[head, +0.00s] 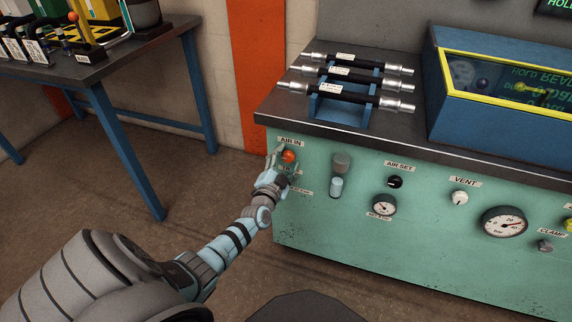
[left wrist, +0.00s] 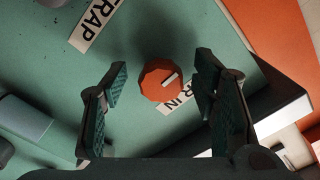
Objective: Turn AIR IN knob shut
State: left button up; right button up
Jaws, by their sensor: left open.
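The AIR IN knob (head: 289,156) is a round orange knob at the left end of the green bench front, under the AIR IN label (head: 290,142). My left gripper (head: 282,163) is at the knob, its arm reaching in from the lower left. In the left wrist view the orange knob (left wrist: 155,84) has a white pointer mark and shows between the two fingers of the open left gripper (left wrist: 161,76). A gap shows on each side, so the fingers look apart from it. The fingers partly cover the AIR IN label in that view. My right gripper is not in view.
Right of the knob are a clear cylinder (head: 338,176), the black AIR SET knob (head: 395,182), the white VENT knob (head: 459,197) and gauges (head: 504,222). Hoses (head: 345,92) lie on a rack above. A separate table (head: 110,62) stands left; the floor between is clear.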

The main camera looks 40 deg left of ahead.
pick_arm(q)
jog(key=shift+r, duration=0.1)
jog(key=shift+c, duration=0.3)
jog(key=c, duration=1)
jog(key=shift+c, duration=0.5)
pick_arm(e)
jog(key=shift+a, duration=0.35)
